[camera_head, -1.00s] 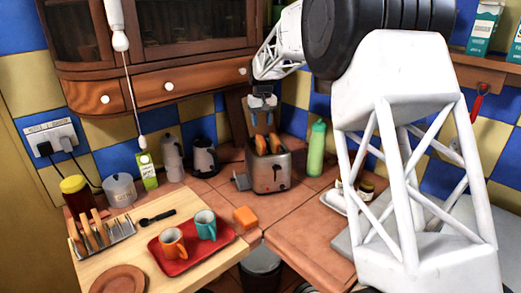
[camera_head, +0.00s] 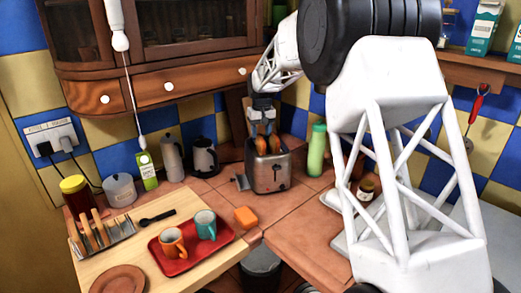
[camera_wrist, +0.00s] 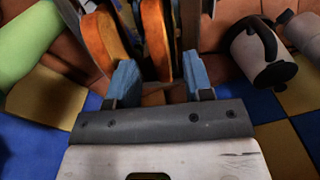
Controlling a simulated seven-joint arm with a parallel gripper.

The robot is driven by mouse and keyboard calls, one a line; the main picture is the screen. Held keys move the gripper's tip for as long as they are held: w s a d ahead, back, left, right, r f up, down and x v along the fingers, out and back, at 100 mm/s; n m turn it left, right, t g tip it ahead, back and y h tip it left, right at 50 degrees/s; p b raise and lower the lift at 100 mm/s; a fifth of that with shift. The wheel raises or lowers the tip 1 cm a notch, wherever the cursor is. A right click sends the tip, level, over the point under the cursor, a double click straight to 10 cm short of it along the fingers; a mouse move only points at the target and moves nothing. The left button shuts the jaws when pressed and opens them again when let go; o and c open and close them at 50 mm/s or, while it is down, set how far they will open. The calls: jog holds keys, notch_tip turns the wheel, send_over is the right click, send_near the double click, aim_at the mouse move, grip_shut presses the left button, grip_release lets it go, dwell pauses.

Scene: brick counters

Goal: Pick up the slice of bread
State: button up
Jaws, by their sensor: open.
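Two browned slices of bread stand upright in the slots of the metal toaster (camera_head: 270,174) in the head view. My gripper (camera_head: 264,128) is just above them, pointing down, with its blue fingertips close to the bread tops. In the wrist view my gripper (camera_wrist: 161,78) is open. One bread slice (camera_wrist: 156,40) lies in line with the gap between the fingers; the other bread slice (camera_wrist: 103,40) is to the left, outside the left finger. I cannot tell whether the fingers touch the bread. The slices' lower parts are hidden inside the toaster.
A green bottle (camera_head: 317,150) stands right of the toaster, and a kettle (camera_head: 204,158) stands to its left. The wooden cabinet (camera_head: 160,82) hangs behind and above. A red tray (camera_head: 187,262) with two mugs and a toast rack (camera_head: 104,240) are at front left.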

aim_at(261, 137)
jog(key=shift+f, duration=1.5)
jog(key=shift+c, duration=0.5)
grip_shut()
jog(key=shift+r, duration=5)
jog(key=shift+a, duration=0.15)
